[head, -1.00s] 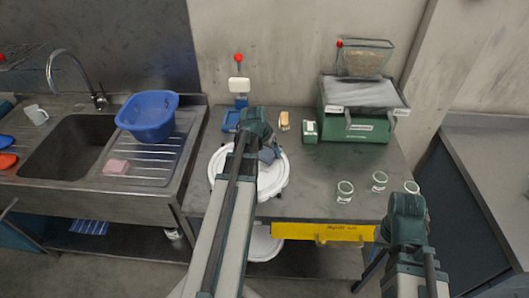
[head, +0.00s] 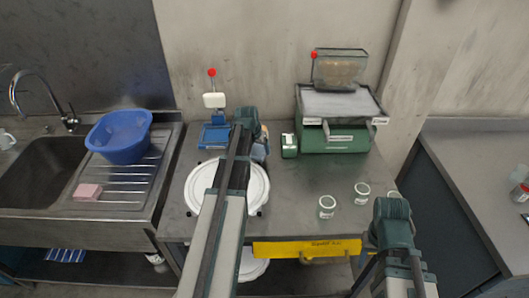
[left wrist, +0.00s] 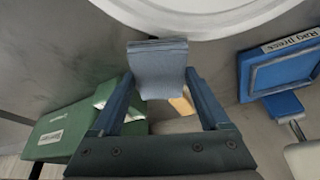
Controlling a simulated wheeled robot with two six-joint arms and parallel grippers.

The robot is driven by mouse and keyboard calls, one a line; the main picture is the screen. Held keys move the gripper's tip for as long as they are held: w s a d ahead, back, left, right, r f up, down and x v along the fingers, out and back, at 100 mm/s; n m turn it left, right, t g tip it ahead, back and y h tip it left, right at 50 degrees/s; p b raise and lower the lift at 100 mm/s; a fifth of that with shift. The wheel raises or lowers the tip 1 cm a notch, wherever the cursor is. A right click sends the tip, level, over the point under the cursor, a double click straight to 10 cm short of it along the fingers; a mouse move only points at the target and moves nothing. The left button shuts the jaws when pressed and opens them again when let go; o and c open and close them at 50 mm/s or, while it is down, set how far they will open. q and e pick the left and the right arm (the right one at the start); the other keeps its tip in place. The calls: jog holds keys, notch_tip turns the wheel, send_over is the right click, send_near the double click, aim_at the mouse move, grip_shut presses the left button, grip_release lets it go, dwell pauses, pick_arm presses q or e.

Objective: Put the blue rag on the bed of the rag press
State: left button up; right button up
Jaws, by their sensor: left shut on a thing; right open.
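The blue rag (left wrist: 158,68) hangs pinched between the fingertips of my left gripper (left wrist: 160,80), which is shut on it. In the head view the rag (head: 260,150) shows only as a small patch beside my wrist, above the bench. The rag press (head: 214,102) stands at the back left of the bench, with a blue bed (head: 213,137), a white plate raised above it and a red-knobbed lever. The rag is right of the bed and apart from it. The press also shows at the right of the left wrist view (left wrist: 280,75). My right gripper (head: 364,278), partly visible below my right wrist, is open.
A round white lid (head: 256,190) lies in front of the press, under my left arm. A small green-and-white box (head: 289,146) and a green mill (head: 335,135) stand to the right. Glass jars (head: 327,207) stand near the front edge. A sink with a blue basin (head: 121,137) is left.

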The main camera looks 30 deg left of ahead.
pick_arm(q)
jog(key=shift+w+d+f, duration=0.1)
jog(key=shift+w+d, duration=0.1)
jog(key=shift+w, duration=0.9)
jog(key=shift+w, duration=0.1)
jog(key=shift+w, duration=0.4)
jog(key=shift+w+d+f+b, duration=0.1)
jog(key=shift+w+f+b, duration=0.25)
jog(key=shift+w, duration=0.15)
jog(key=shift+w+d+f+b, duration=0.1)
jog(key=shift+w+f+b, duration=0.2)
jog(key=shift+w, duration=0.15)
notch_tip(320, 180, down, 3)
jog(key=b, duration=0.2)
jog(key=shift+s+r+b, duration=0.1)
jog(key=shift+s+b, duration=0.05)
jog(key=shift+b, duration=0.25)
jog(key=shift+r, duration=0.15)
